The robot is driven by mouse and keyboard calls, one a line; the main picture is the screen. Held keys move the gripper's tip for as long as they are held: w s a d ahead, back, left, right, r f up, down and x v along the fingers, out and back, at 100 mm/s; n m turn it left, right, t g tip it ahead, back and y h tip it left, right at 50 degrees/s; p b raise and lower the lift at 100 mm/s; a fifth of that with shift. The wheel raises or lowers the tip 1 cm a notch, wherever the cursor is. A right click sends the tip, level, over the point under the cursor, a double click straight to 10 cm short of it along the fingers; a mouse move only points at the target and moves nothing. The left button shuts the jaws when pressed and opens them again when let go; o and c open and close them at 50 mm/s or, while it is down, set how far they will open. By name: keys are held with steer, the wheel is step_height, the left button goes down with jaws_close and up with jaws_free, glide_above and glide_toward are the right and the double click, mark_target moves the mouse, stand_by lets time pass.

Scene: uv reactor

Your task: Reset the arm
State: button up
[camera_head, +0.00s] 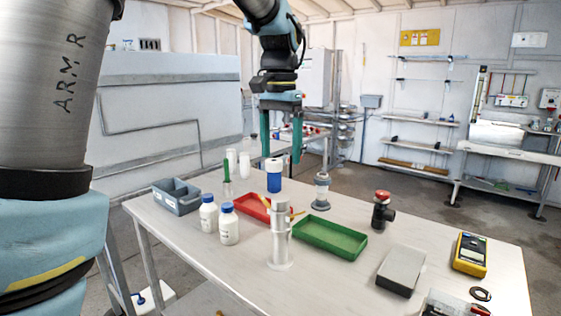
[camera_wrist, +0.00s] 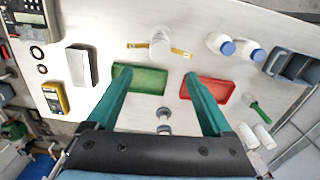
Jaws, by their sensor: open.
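My gripper (camera_head: 281,136) hangs above the far side of the white table (camera_head: 340,264), fingers pointing down. Its two green fingers are spread apart with nothing between them. In the wrist view my gripper (camera_wrist: 158,112) is open over the table, its fingertips appearing across the green tray (camera_wrist: 147,80) and the red tray (camera_wrist: 212,88). My arm comes down from the top of the head view, clear of the table objects.
Shelves (camera_head: 420,102) line the back wall.

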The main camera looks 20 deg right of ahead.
stand_by(0.4)
steer(key=w+a+f+n, duration=0.2)
steer(key=a+f, duration=0.2)
steer(key=a, duration=0.3)
steer(key=w+a+f+n, duration=0.1)
steer(key=a+f+n, duration=0.2)
steer(key=a+f, duration=0.3)
steer(key=s+a+f+n, duration=0.2)
steer(key=s+a+f, duration=0.1)
steer(key=a, duration=0.5)
steer(key=s+a+f+n+t, duration=0.1)
steer(key=s+a+f+n, duration=0.2)
steer(key=a, duration=0.6)
step_height(320, 180, down, 2)
steer(key=shift+s+a+t, duration=0.15)
steer(key=shift+s+t, duration=0.15)
steer(key=shift+s, duration=0.25)
steer(key=shift+c, duration=0.2)
